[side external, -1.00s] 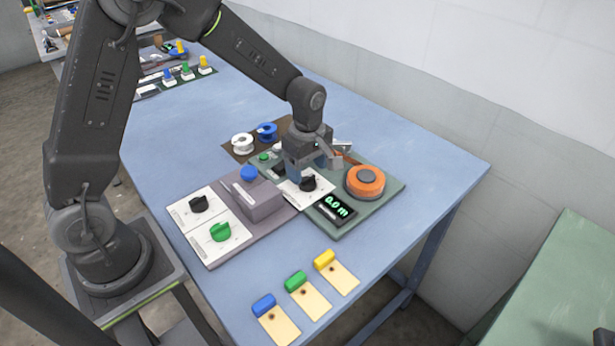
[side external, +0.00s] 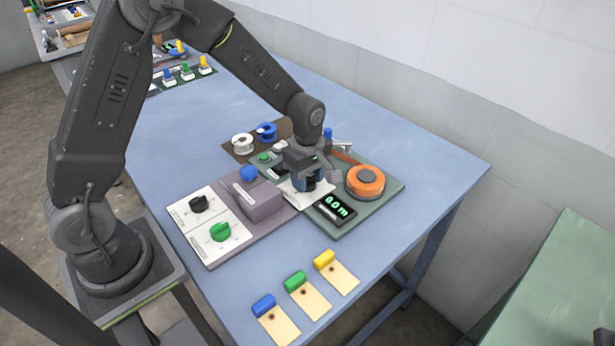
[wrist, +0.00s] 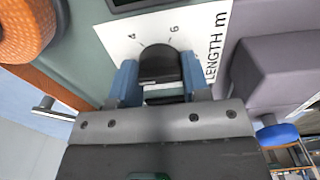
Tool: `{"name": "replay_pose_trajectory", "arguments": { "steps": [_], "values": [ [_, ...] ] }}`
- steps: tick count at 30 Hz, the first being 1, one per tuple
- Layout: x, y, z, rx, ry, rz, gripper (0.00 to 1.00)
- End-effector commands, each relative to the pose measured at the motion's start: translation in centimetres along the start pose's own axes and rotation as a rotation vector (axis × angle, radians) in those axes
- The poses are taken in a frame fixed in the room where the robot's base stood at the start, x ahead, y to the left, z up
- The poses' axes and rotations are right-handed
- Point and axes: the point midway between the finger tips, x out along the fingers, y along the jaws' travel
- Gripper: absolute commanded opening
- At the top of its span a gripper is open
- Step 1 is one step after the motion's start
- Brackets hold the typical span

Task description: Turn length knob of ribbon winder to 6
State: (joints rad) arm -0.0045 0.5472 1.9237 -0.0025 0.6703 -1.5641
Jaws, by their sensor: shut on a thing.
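The ribbon winder is the green base plate (side external: 386,197) with an orange spool (side external: 365,181) and a display (side external: 337,206) reading 0.0 m. Its length knob is black (wrist: 160,62) and stands on a white dial plate (wrist: 112,40) marked "LENGTH m", with the numbers 4 and 6 visible. Where the knob points cannot be told. My gripper (wrist: 158,82) is shut on the knob, one blue finger on each side. In the side view my gripper (side external: 309,184) stands over the dial and hides most of the knob.
Left of the winder is a mauve unit with a blue button (side external: 248,173), a black knob (side external: 199,204) and a green knob (side external: 220,231). White (side external: 242,143) and blue (side external: 267,131) reels stand behind. Several coloured-ended tags (side external: 333,272) lie in front. The table's right side is clear.

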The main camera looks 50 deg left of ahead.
Motion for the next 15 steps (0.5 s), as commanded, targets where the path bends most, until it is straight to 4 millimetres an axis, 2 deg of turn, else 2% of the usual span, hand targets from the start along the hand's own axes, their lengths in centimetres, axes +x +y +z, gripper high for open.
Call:
{"name": "replay_pose_trajectory", "arguments": {
  "steps": [1,4,15],
  "values": [
    [-0.02,0.0,0.0,0.0,0.0,0.0,0.27],
    [-0.02,0.0,0.0,0.0,0.0,0.0,0.19],
    [-0.02,0.01,-0.01,0.073,0.001,0.0,0.19]
  ]
}}
